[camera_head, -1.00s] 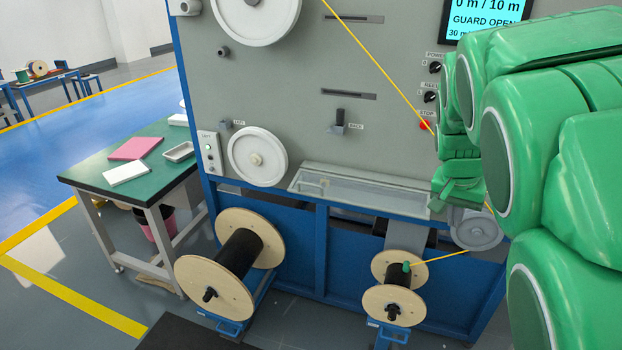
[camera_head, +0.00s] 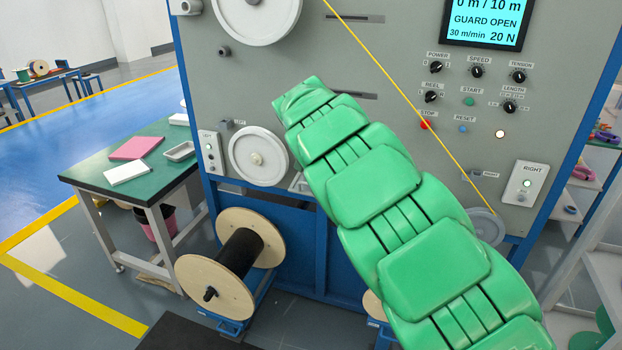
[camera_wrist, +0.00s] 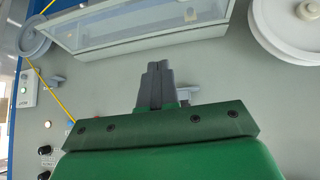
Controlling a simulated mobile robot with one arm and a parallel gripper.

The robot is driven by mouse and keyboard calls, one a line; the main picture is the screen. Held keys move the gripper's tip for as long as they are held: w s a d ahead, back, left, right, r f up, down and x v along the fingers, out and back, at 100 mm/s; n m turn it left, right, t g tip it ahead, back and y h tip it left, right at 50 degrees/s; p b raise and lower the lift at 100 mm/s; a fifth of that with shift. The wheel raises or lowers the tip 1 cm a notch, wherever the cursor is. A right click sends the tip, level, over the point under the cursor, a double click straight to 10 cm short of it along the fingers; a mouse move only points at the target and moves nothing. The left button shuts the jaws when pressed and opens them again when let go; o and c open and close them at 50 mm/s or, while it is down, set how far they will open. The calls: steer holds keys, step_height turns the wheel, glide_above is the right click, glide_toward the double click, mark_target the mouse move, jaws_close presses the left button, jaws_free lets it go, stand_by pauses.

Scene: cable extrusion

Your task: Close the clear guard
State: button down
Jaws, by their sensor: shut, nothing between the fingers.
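The clear guard (camera_wrist: 140,28) is a long, clear panel in a pale frame at the top of the wrist view, which shows the machine upside down. In the head view only a sliver of its left end (camera_head: 300,185) shows; my arm hides the rest. The machine's screen (camera_head: 487,20) reads GUARD OPEN. My gripper (camera_wrist: 158,66) is shut and empty, its dark fingers pointing toward the guard with a visible gap below its frame in the wrist view. In the head view the fingers are hidden behind my arm.
A grey lever (camera_wrist: 188,92) sits on the panel close beside my fingers. A large white wheel (camera_wrist: 285,25) and a smaller pulley (camera_wrist: 34,38) flank the guard. A yellow cable (camera_head: 400,90) runs down across the panel. A wooden reel (camera_head: 232,262) stands at lower left.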

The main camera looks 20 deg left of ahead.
steer(key=a+f+y, duration=0.1)
steer(key=a+f, duration=0.1)
steer(key=a, duration=0.5)
steer(key=s+f+x, duration=0.1)
steer(key=s+x, duration=0.1)
steer(key=x, duration=1)
steer(key=shift+d+f, duration=0.25)
steer(key=shift+f, duration=0.05)
steer(key=shift+f+n, duration=0.1)
steer(key=shift+n, duration=0.2)
step_height(320, 180, down, 15)
steer(key=w, duration=0.2)
stand_by(1.1)
steer(key=shift+s, duration=0.15)
stand_by(1.1)
